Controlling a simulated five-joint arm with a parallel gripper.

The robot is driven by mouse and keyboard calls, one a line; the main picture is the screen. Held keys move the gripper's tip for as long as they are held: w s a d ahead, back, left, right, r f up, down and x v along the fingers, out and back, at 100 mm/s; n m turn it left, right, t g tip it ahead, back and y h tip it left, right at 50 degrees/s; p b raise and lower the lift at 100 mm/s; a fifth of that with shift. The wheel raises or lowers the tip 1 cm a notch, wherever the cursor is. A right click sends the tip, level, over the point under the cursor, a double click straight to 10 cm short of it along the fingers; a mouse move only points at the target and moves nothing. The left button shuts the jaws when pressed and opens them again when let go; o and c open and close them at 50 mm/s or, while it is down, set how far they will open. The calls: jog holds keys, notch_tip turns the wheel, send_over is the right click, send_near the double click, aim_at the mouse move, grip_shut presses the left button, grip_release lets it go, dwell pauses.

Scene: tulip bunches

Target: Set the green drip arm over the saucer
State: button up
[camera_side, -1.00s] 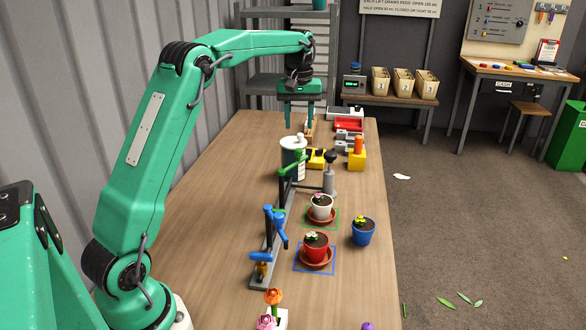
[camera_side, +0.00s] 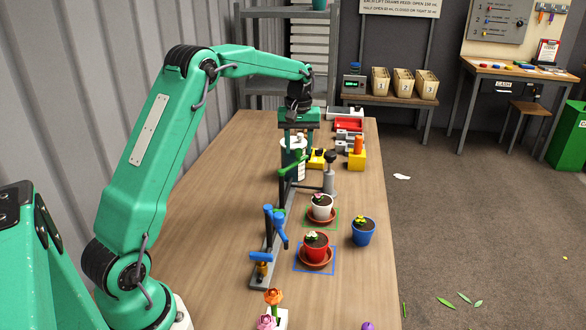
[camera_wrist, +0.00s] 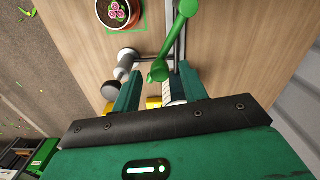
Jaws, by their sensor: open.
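The green drip arm (camera_side: 291,165) is on the black stand, angled toward the back of the table and away from the saucers. In the wrist view, the green drip arm (camera_wrist: 172,40) runs from a round green joint at the top to a rounded end near my fingertips. The terracotta saucer (camera_side: 322,219) in the green square holds a white pot (camera_side: 321,208) with a pink flower. My gripper (camera_side: 299,150) is open, pointing down near the drip arm's far end. In the wrist view its fingers (camera_wrist: 157,72) stand on either side of that end; contact cannot be told.
A blue drip arm (camera_side: 275,228) stands nearer on the same rail, beside a red pot (camera_side: 316,245) in a blue square. A grey plunger-like post (camera_side: 330,178) is right of the green arm. A white canister (camera_side: 290,144) stands behind. The table's left side is clear.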

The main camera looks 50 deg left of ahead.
jog(key=shift+f, duration=0.1)
grip_shut()
jog(key=shift+d+m, duration=0.2)
jog(key=shift+m, duration=0.1)
jog(key=s+d+m, duration=0.2)
jog(key=d+m, duration=0.5)
jog(key=m, duration=0.4)
jog(key=shift+m, duration=0.3)
dwell(0.3)
dwell(0.3)
